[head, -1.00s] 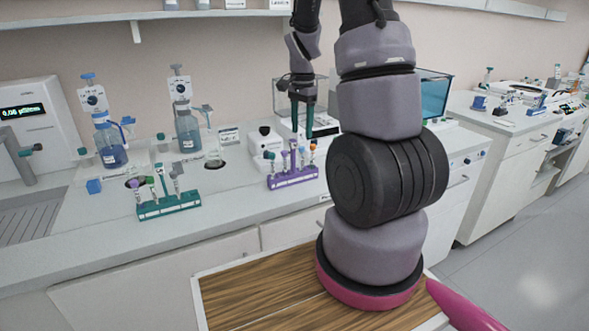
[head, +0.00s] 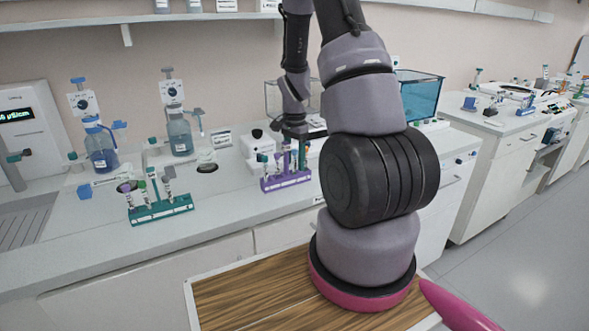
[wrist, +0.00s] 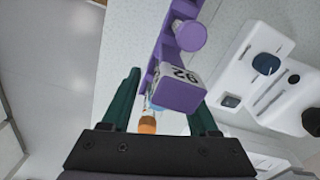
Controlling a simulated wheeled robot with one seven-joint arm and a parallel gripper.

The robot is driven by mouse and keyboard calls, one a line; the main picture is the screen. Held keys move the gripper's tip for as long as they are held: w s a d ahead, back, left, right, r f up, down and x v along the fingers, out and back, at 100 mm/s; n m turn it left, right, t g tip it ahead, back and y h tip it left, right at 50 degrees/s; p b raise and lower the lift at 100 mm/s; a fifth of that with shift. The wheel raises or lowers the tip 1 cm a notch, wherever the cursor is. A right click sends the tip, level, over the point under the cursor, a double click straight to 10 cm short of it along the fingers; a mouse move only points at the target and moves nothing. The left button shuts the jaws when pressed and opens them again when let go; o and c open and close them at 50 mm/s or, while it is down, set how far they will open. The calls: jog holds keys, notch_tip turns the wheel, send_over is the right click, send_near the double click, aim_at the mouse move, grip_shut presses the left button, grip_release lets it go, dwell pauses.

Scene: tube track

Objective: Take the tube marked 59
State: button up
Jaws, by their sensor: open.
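A purple rack (head: 287,182) with several upright tubes stands on the bench; part of it shows in the wrist view (wrist: 156,58). My gripper (head: 296,152) is over this rack with its dark green fingers pointing down. In the wrist view my gripper (wrist: 163,88) is open, with a purple block-shaped tube cap (wrist: 180,92) between the fingers or just beyond them.
A teal rack (head: 160,209) with several tubes stands to the left on the bench. Blue-liquid bottles (head: 101,152) stand behind it. A white device (head: 258,143) is behind the purple rack; white equipment (wrist: 275,70) is at the wrist view's right. The bench front is clear.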

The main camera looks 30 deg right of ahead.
grip_shut()
jog(key=shift+r, duration=0.1)
notch_tip(320, 180, up, 18)
dwell(0.8)
jog(key=shift+w, duration=0.1)
